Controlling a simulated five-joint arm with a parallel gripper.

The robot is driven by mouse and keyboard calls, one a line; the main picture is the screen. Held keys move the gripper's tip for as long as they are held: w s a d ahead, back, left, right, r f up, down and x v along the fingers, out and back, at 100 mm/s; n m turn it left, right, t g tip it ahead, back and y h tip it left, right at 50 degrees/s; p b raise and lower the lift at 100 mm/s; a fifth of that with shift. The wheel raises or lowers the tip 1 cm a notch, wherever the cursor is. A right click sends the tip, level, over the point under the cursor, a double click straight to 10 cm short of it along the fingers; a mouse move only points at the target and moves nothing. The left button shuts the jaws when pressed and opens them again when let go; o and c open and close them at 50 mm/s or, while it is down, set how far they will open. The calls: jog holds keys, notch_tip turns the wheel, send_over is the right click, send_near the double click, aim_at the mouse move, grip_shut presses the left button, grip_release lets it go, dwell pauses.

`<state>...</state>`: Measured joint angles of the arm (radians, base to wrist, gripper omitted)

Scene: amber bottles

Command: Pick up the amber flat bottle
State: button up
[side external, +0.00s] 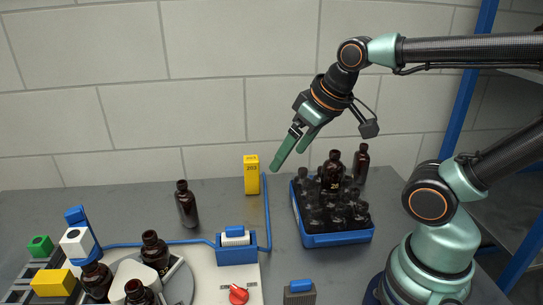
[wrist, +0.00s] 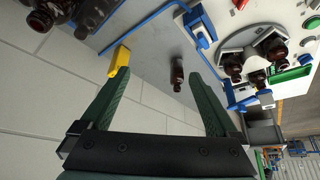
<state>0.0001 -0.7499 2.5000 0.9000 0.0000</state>
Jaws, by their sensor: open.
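An amber bottle (side external: 187,205) stands upright and alone on the grey table, left of the yellow block; I cannot tell for sure whether it is the flat one. In the wrist view an amber bottle (wrist: 177,75) shows beyond and between my fingers. Another amber bottle (side external: 361,163) stands behind the blue tray, and one more (side external: 333,168) rises from within the tray. My gripper (side external: 289,158) is open and empty, high above the table near the tray's left side, apart from every bottle. Its two green fingers (wrist: 157,80) also show in the wrist view.
The blue tray (side external: 337,239) holds several small dark bottles. A yellow block (side external: 251,175) stands at the table's back. At front left, a turntable (side external: 178,285) carries amber bottles beside a blue fixture (side external: 236,254) and a red knob (side external: 238,294). The table around the lone bottle is clear.

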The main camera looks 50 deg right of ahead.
jog(key=w+d+r+m+t+h, duration=0.1)
jog(key=w+d+m+t+h, duration=0.3)
jog(key=d, duration=0.6)
jog(key=w+d+r+m+t+h, duration=0.1)
jog(key=w+d+m+h, duration=0.1)
jog(key=w+d+m, duration=0.6)
jog(key=n+g+h, duration=0.1)
jog(key=h, duration=0.5)
send_over(365, 160)
jog(key=w, duration=0.3)
notch_tip(365, 160, down, 14)
jog(key=r, duration=0.1)
jog(key=s+f, duration=0.1)
jog(key=f, duration=0.1)
jog(key=s+a+f+n, duration=0.1)
jog(key=f, duration=0.2)
jog(key=s+f+n+g, duration=0.1)
jog(key=s+f, duration=0.1)
jog(key=shift+a+f+h, duration=0.15)
jog(key=shift+a+h, duration=0.05)
jog(key=shift+h, duration=0.1)
jog(key=shift+f+x, duration=0.15)
jog(key=shift+x, duration=1.7)
jog(key=shift+f+x, duration=0.15)
jog(key=shift+x, duration=1.7)
jog(key=shift+a, duration=0.15)
grip_shut()
